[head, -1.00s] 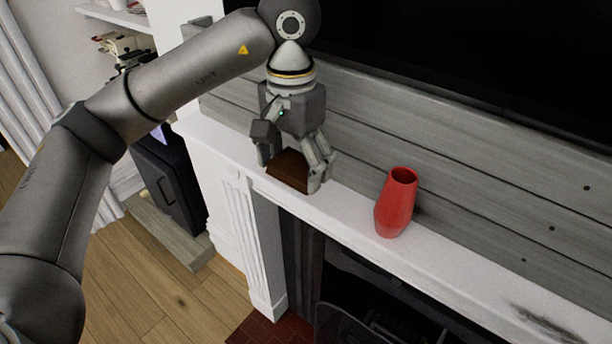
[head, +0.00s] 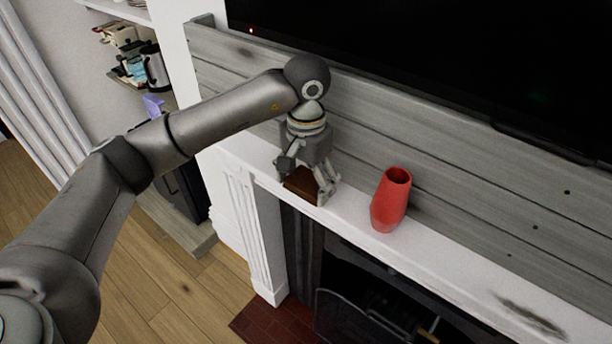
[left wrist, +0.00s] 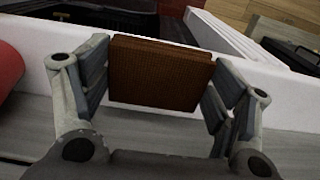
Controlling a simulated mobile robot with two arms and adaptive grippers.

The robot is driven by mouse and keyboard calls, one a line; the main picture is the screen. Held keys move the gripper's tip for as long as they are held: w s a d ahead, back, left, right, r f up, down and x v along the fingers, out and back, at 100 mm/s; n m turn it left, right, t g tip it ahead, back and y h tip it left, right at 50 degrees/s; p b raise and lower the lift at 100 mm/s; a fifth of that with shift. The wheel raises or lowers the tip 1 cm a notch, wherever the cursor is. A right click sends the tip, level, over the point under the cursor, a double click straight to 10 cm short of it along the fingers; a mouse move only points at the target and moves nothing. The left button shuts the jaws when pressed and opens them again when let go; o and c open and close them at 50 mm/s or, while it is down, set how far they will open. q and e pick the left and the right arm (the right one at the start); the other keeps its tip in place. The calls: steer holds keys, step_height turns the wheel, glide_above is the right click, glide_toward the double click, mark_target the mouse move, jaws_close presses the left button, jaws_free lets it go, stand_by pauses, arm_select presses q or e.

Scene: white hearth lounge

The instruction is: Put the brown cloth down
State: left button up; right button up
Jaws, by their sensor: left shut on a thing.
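The brown cloth (head: 301,184) is a folded, flat square at the mantel shelf (head: 351,222). My left gripper (head: 306,190) is shut on it, with a finger on either side. In the left wrist view, the brown cloth (left wrist: 160,75) sits between the two fingers of my left gripper (left wrist: 158,92), above the white shelf. I cannot tell whether the cloth touches the shelf. My right gripper is not in view.
A red vase (head: 391,200) stands on the shelf to the right of my left gripper. A grey plank wall (head: 440,170) rises behind the shelf, with a dark screen (head: 440,70) above it. The shelf right of the vase is clear.

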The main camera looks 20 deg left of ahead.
arm_select(q)
steer(key=shift+f+b, duration=0.25)
steer(key=shift+b, duration=0.05)
steer(key=o, duration=0.9)
steer(key=shift+r, duration=0.1)
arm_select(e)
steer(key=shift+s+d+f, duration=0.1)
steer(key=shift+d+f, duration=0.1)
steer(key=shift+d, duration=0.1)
arm_select(q)
steer(key=shift+r, duration=0.1)
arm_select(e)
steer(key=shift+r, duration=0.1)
